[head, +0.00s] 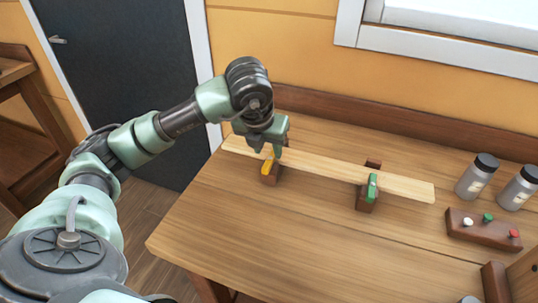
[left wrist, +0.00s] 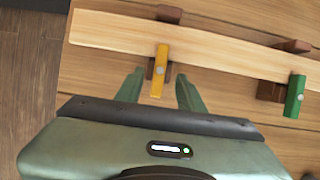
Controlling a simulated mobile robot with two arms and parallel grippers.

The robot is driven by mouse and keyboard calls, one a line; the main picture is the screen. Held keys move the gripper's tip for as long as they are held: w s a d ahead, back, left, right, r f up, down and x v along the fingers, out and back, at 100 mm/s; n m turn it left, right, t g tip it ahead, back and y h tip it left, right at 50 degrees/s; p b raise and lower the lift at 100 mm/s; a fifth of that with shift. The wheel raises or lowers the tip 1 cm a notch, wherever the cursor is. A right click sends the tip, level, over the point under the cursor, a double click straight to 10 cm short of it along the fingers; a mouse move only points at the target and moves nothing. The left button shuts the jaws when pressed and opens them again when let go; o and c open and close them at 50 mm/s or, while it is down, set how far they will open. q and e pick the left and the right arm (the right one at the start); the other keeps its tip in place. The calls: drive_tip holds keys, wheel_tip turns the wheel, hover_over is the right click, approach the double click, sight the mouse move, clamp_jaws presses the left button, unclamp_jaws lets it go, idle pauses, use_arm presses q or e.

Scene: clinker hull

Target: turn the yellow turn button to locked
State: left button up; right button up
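The yellow turn button (head: 267,166) sits on a dark brown block at the left part of a pale wooden plank (head: 330,172). In the left wrist view the yellow turn button (left wrist: 159,72) points crosswise to the plank (left wrist: 215,48), and its far end overlaps the plank's near edge. My left gripper (head: 269,149) is above it, pointing down. In the left wrist view my left gripper (left wrist: 159,91) is open, with one finger on each side of the button's near end and a gap to each. My right gripper is not in view.
A green turn button (head: 372,186) on another block stands to the right along the plank. Further right are a brown box with white, green and red knobs (head: 485,228) and two grey bottles (head: 477,176). The front of the workbench (head: 260,237) is clear.

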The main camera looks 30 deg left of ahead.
sight(265, 167)
use_arm(q)
drive_tip(key=shift+v, duration=1.85)
